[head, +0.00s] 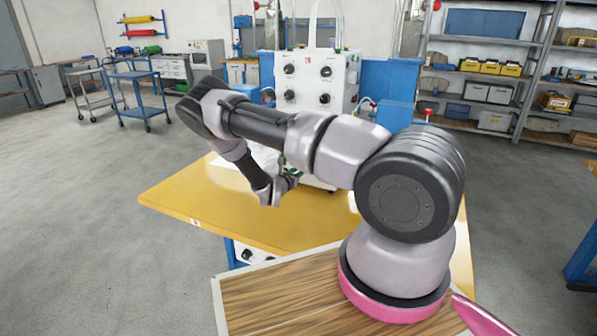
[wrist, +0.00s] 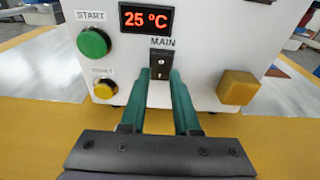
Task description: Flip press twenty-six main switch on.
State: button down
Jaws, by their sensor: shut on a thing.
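The white press (head: 320,78) stands on the yellow table, partly hidden by my arm in the head view. In the wrist view its front panel (wrist: 205,65) fills the top. The black main switch (wrist: 160,62) sits under the label MAIN, below a lit display (wrist: 147,20) reading 25 °C. My gripper (wrist: 161,88) has its two green fingers at the switch, one on each side, shut on it. The fingertips hide its lower edges, and I cannot tell which way the rocker is set. No press number is readable.
A green START button (wrist: 93,42), a smaller yellow button (wrist: 104,89) and a yellow block (wrist: 237,88) are on the same panel. The yellow table (head: 185,195) has bare room at the left. Shelves (head: 480,75) and a blue cart (head: 138,95) stand behind.

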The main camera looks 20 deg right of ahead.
jog(key=c, duration=0.6)
grip_release()
jog(key=shift+c, duration=0.2)
jog(key=v, duration=1)
jog(key=shift+s+a, duration=0.3)
